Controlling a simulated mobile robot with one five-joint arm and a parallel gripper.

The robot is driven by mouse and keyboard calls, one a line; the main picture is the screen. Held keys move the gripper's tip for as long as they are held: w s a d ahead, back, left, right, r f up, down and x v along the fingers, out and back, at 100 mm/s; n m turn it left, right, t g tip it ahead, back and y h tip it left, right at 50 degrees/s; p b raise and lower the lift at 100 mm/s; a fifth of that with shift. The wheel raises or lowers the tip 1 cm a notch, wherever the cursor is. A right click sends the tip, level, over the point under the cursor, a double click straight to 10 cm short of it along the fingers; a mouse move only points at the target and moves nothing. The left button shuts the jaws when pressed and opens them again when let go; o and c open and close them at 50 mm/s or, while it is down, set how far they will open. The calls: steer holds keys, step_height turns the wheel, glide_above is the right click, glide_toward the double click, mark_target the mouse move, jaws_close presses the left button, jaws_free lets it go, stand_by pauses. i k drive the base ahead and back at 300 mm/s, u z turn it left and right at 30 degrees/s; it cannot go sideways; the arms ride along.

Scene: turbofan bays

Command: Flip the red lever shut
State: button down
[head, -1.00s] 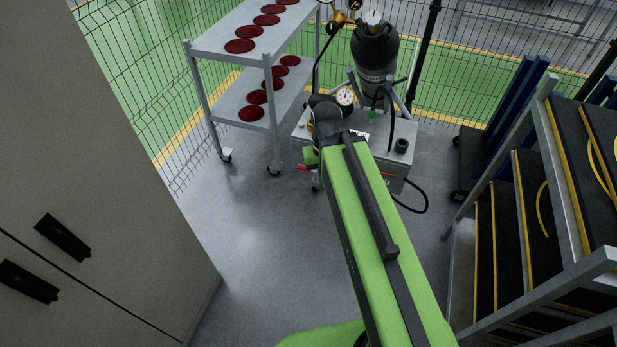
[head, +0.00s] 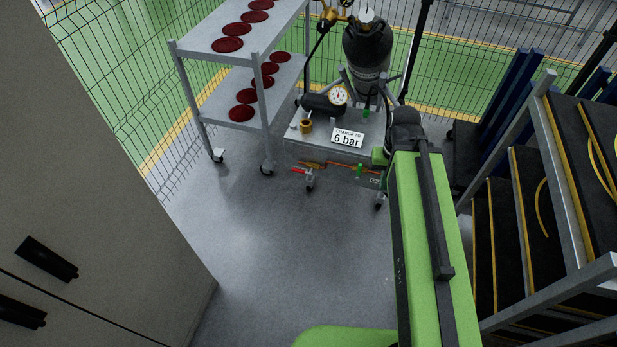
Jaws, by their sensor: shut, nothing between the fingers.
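The red lever (head: 299,170) is small and sits low on the front of the grey charging cart (head: 318,143), at its left end. It lies roughly level beside an orange-brown pipe (head: 330,165). A small green handle (head: 359,171) is further right on the same front. My arm reaches in from the bottom right, and its dark wrist covers the cart's right end. My gripper is hidden behind the arm, so its fingers do not show. The lever is in clear view, left of my arm and apart from its visible parts.
A "6 bar" sign (head: 347,138), a gauge (head: 338,96) and a black cylinder (head: 367,50) are on the cart. A shelf trolley (head: 190,45) with red discs stands left. A cabinet (head: 90,180) fills the left; steps (head: 510,240) stand right. Floor before the cart is clear.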

mark_target(299, 171)
steer(key=u, duration=0.05)
steer(key=i, duration=0.7)
steer(key=z, duration=0.95)
steer(key=k, duration=0.05)
steer(key=u, duration=3.05)
